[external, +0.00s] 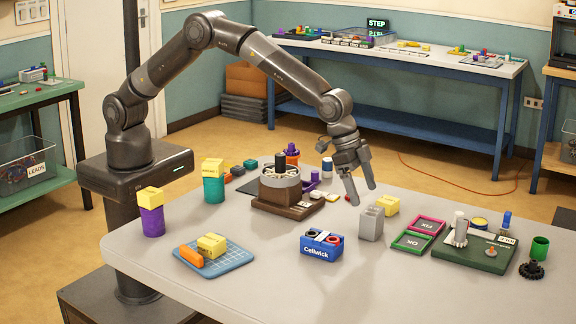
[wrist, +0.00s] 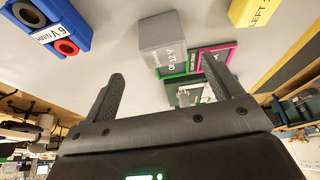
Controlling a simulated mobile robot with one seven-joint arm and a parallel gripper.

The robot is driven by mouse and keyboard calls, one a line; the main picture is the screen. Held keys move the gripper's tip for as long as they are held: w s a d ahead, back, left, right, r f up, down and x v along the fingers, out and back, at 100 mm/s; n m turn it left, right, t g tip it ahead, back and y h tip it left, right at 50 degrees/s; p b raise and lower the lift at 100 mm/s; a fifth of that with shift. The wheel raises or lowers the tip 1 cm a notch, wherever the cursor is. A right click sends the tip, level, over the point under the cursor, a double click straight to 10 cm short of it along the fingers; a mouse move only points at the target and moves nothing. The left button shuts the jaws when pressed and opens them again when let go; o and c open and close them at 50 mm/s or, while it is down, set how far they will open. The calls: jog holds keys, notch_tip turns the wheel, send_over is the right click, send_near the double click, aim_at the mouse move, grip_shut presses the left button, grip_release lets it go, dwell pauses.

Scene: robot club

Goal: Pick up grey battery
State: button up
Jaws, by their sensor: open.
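The grey battery (external: 371,223) is an upright block on the table, right of centre, and a yellow block (external: 388,205) stands close behind it. In the wrist view the grey battery (wrist: 163,42) shows a "12 V" label and lies ahead between the fingers. My gripper (external: 362,195) is open and empty, fingers pointing down, above and slightly left of the battery. In the wrist view my gripper (wrist: 163,72) shows two spread dark fingers, apart from the battery.
A blue Cellwick holder (external: 321,243) stands left of the battery. Green and pink trays (external: 411,243) and a dark green board (external: 470,256) lie to its right. A brown-based device (external: 277,195) stands behind left.

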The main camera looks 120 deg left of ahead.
aim_at(371, 210)
jog(key=shift+a+x, duration=0.15)
jog(key=shift+x, duration=1.95)
jog(key=shift+a+x, duration=0.1)
jog(key=shift+x, duration=1.95)
jog(key=c, duration=1.4)
